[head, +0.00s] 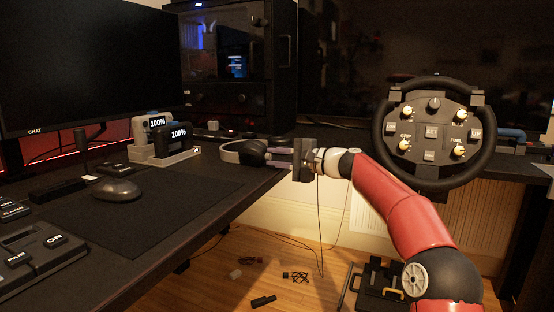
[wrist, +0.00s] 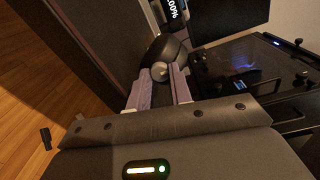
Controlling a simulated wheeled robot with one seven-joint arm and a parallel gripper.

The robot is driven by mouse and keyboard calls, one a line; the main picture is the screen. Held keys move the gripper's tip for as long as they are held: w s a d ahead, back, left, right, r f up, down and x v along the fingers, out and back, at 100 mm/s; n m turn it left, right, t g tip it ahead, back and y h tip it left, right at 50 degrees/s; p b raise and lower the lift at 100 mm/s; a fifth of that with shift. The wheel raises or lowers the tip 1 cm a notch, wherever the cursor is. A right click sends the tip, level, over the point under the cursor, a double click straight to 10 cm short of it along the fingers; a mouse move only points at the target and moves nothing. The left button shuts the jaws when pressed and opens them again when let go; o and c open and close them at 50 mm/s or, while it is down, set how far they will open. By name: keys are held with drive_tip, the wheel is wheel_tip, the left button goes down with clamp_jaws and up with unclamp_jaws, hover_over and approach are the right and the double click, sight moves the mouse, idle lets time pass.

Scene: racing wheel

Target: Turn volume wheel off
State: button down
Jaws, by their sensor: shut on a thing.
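A dark headset (head: 243,152) with a pale headband lies at the desk's right edge in the head view. In the wrist view its dark earcup (wrist: 168,48) is just ahead of my fingers. A small round grey volume wheel (wrist: 159,70) sits on the earcup, between my fingertips. My gripper (head: 268,157) reaches the headset from the right. In the wrist view the two pale purple fingers of my gripper (wrist: 160,77) stand on either side of the wheel, shut on it. The wheel's markings are too small to read, and the fingers hide it in the head view.
A charging stand (head: 165,157) with two devices reading 100% is left of the headset. A mouse (head: 117,190), a monitor (head: 85,70) and a PC tower (head: 238,65) are on the desk. A racing wheel (head: 434,133) stands at right. Loose items lie on the floor.

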idle(0.3)
drive_tip(key=c, duration=1.3)
unclamp_jaws()
drive_tip(key=shift+o, duration=0.2)
